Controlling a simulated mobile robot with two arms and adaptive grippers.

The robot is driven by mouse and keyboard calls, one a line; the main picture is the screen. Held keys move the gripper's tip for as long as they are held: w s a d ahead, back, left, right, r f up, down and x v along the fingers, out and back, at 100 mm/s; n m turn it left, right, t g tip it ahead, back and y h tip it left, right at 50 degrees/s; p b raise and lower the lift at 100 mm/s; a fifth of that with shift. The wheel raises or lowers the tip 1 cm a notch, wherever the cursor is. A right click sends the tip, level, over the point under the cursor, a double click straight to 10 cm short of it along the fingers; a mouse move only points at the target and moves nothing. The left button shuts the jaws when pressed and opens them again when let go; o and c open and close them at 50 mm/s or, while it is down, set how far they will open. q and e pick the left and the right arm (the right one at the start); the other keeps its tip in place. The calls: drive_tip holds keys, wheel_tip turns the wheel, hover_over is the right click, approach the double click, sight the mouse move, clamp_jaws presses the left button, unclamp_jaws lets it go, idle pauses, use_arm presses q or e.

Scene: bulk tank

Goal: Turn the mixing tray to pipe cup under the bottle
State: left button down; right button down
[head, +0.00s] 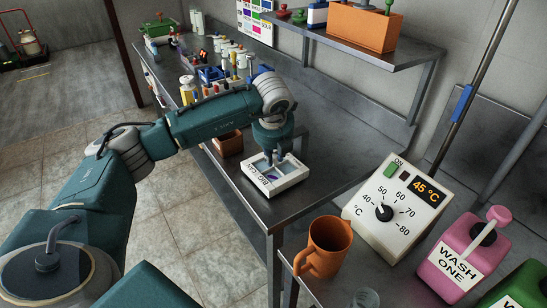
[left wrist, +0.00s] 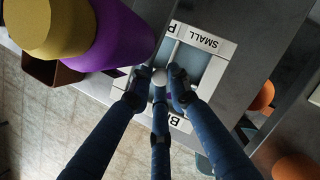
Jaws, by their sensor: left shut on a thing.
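The white mixing tray (head: 291,182) lies on the steel bench near its front edge. Its near rim reads "BIG CAN" in the head view. In the left wrist view the tray (left wrist: 229,58) has "SMALL" and a "P" on its upper rim, with grey-blue compartments below. My left gripper (head: 271,160) points down over the tray's middle, its fingers shut on a pale round knob (left wrist: 158,77) there. A purple bottle (left wrist: 118,42) with a yellow top is large at upper left in the wrist view, beside the tray; I cannot pick it out in the head view. My right gripper is not in view.
A brown box (head: 229,144) stands left of the tray. Bottles and a rack crowd the bench behind my arm. An orange mug (head: 328,243), a temperature box (head: 392,213) and a pink "WASH ONE" jug (head: 461,256) stand at right. Bench right of the tray is clear.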

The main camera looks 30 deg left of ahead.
use_arm(q)
drive_tip(key=c, duration=1.9)
unclamp_jaws()
drive_tip(key=shift+w+a+r, duration=0.1)
drive_tip(key=shift+w+r, duration=0.3)
drive_tip(key=shift+r, duration=0.1)
drive_tip(key=shift+o, duration=1.1)
drive_tip(key=shift+f, duration=0.2)
drive_tip(key=v, duration=1.2)
